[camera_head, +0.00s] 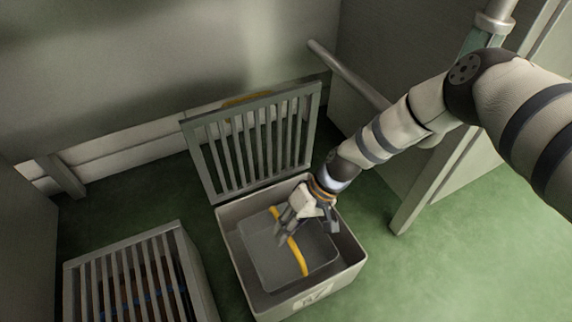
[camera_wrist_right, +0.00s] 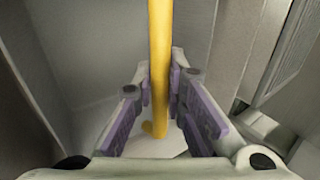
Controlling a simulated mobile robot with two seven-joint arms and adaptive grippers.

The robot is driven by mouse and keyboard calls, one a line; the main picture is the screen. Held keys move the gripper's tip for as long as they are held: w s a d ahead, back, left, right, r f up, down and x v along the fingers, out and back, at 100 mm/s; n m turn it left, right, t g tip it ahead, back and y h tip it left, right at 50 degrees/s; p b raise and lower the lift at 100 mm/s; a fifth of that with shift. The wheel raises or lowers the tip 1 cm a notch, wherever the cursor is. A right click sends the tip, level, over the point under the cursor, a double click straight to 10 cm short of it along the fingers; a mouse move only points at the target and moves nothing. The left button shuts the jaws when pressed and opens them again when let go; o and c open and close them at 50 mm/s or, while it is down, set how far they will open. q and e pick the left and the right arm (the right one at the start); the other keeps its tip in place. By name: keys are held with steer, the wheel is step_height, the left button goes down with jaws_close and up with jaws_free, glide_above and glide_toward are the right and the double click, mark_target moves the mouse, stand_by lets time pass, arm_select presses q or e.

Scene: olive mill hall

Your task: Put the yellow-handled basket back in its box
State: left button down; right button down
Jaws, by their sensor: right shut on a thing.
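The basket (camera_head: 262,262) is a grey container with a yellow handle (camera_head: 302,258) arching across it. It sits within the walls of a light box (camera_head: 237,262) on the floor; whether it touches the bottom I cannot tell. The box's slatted grate lid (camera_head: 213,160) stands open at its back. My right gripper (camera_head: 290,228) reaches in from the right, over the basket at its handle. In the right wrist view the yellow handle (camera_wrist_right: 159,60) runs between the purple-padded fingers of the gripper (camera_wrist_right: 160,125), which is shut on it. My left gripper is not in view.
A second box with a shut slatted lid (camera_head: 130,262) stands at the left, with something bluish under its slats. Behind are large grey panels and a rail (camera_head: 345,72). A grey post (camera_head: 420,190) stands right of the box. Green floor (camera_head: 440,270) is clear at lower right.

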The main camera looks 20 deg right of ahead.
steer(key=shift+f, duration=0.6)
steer(key=c, duration=0.9)
jaws_free()
